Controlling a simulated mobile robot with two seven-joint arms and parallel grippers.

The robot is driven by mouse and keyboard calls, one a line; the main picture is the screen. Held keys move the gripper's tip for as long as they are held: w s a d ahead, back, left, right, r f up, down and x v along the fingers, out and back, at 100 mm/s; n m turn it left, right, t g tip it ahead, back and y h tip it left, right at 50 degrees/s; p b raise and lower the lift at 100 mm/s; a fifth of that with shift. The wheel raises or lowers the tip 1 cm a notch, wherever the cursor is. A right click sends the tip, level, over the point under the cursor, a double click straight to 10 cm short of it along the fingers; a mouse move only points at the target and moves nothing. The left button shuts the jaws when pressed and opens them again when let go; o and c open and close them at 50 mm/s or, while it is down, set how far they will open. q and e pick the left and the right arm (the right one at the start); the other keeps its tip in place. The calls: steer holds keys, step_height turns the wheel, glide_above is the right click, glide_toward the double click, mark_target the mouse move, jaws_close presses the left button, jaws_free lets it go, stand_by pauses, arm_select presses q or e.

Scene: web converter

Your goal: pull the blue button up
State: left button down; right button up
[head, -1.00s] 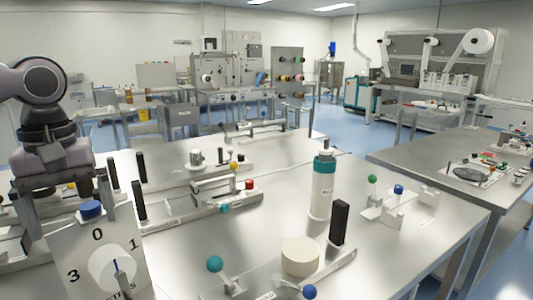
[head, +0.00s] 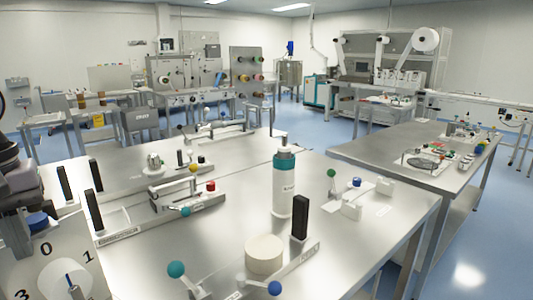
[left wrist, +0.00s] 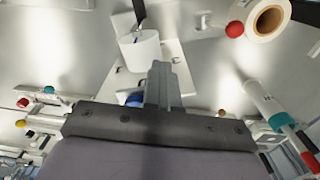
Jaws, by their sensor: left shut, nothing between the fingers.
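A blue button (head: 38,221) sits on top of a pale panel (head: 25,268) with a white dial and numbers, at the lower left of the head view. The left wrist view shows a blue thing (left wrist: 133,100), likely this button, partly hidden by my gripper. My left gripper (head: 20,235) is at the left edge of the head view, beside and partly behind the button. In the left wrist view its fingers (left wrist: 165,78) are shut and empty, just right of the blue thing. I cannot tell whether they touch it. My right gripper is in neither view.
A white and teal bottle (head: 284,185), a cream roll (head: 264,254) and a black handle (head: 300,217) stand on the steel table. A blue knob (head: 275,288) and another blue button (head: 356,182) lie further right. Black upright handles (head: 94,208) stand near the arm.

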arm_select(q)
steer(key=shift+r+p, duration=0.35)
steer(key=shift+r, duration=0.75)
stand_by(1.1)
jaws_free()
stand_by(0.3)
steer(key=shift+r, duration=3)
